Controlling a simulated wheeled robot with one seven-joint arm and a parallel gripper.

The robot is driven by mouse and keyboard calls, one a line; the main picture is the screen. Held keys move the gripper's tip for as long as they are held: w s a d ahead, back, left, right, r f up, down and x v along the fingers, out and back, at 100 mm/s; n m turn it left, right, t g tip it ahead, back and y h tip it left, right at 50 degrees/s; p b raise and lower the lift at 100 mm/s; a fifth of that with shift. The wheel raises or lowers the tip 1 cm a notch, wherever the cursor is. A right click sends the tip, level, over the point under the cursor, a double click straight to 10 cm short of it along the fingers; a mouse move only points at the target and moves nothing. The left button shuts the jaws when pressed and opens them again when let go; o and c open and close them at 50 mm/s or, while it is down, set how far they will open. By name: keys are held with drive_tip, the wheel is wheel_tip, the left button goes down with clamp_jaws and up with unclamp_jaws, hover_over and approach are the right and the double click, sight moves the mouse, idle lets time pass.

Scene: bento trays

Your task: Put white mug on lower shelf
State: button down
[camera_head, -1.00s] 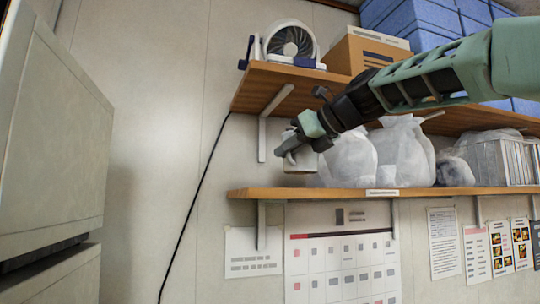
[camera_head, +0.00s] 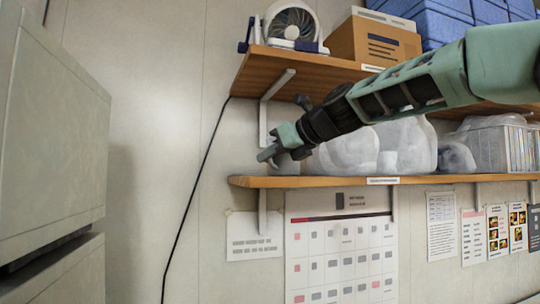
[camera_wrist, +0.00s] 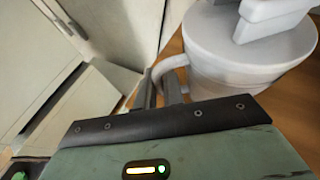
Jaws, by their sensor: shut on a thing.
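The white mug (camera_wrist: 235,62) fills the upper right of the wrist view, with its handle (camera_wrist: 167,66) towards my fingers. My gripper (camera_wrist: 158,88) is shut on the mug at the handle. In the head view my gripper (camera_head: 268,154) is over the left end of the lower shelf (camera_head: 330,182). Only a pale part of the mug (camera_head: 286,168) shows there beneath the fingers, at the shelf's top surface. Whether its base touches the wood is hard to tell.
White bags (camera_head: 350,152) stand on the lower shelf close right of my gripper. The upper shelf (camera_head: 300,66) overhangs, with a fan (camera_head: 292,24) and a cardboard box (camera_head: 375,42). A bracket (camera_head: 264,122) is behind. A grey cabinet (camera_head: 50,140) stands at the left.

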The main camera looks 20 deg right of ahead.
drive_tip(key=shift+f, duration=0.1)
drive_tip(key=c, duration=1.5)
unclamp_jaws()
